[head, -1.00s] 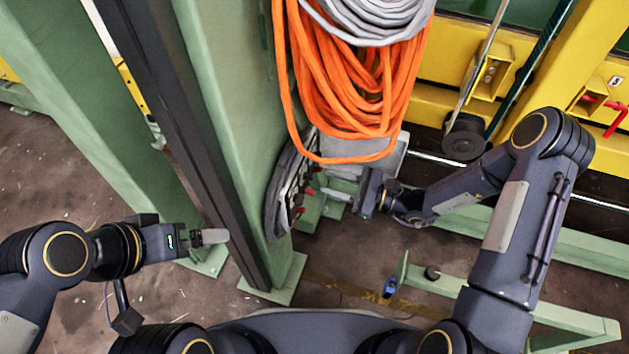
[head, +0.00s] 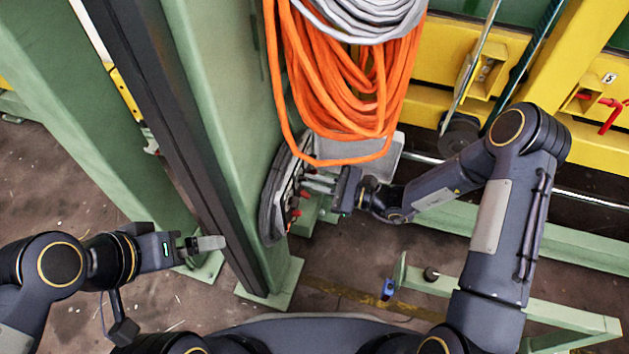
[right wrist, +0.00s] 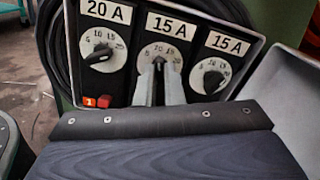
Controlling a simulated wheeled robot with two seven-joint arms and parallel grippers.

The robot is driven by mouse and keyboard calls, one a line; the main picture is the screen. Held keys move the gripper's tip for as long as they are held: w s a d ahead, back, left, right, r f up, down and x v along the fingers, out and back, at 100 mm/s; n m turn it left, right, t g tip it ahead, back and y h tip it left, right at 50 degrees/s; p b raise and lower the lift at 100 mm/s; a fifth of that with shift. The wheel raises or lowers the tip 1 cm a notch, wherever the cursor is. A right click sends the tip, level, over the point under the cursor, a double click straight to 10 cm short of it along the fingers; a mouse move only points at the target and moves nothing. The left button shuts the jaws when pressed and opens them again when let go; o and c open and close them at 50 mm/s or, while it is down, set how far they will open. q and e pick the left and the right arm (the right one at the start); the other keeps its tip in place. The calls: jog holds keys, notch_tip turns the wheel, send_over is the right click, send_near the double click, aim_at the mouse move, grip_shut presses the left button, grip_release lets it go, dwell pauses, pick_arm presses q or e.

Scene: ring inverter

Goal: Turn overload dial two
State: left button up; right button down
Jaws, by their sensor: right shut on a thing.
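The panel (right wrist: 128,90) carries three dials in a row, marked 20 A, 15 A and 15 A. The middle dial (right wrist: 160,52) is partly hidden by the fingers of my right gripper (right wrist: 159,68), which are shut on its knob. The left dial (right wrist: 101,46) and the right dial (right wrist: 213,77) have dark knobs and stand free on either side. In the head view my right gripper (head: 310,182) reaches left to the panel, seen nearly edge-on. My left gripper (head: 210,243) is near the green post, away from the panel; its finger gap does not show clearly.
Orange cable (head: 345,90) hangs in loops just above the panel. The green post (head: 215,120) bears the panel. A red switch (right wrist: 104,101) marked 1 sits below the left dial. A green floor frame (head: 490,300) lies at the lower right.

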jog(key=shift+r+m+p, duration=0.1)
jog(key=shift+m+p, duration=2.65)
jog(key=shift+m, duration=1.05)
jog(key=c, duration=1.5)
grip_release()
jog(key=shift+c, duration=0.2)
jog(key=p+v, duration=0.1)
jog(key=v, duration=0.7)
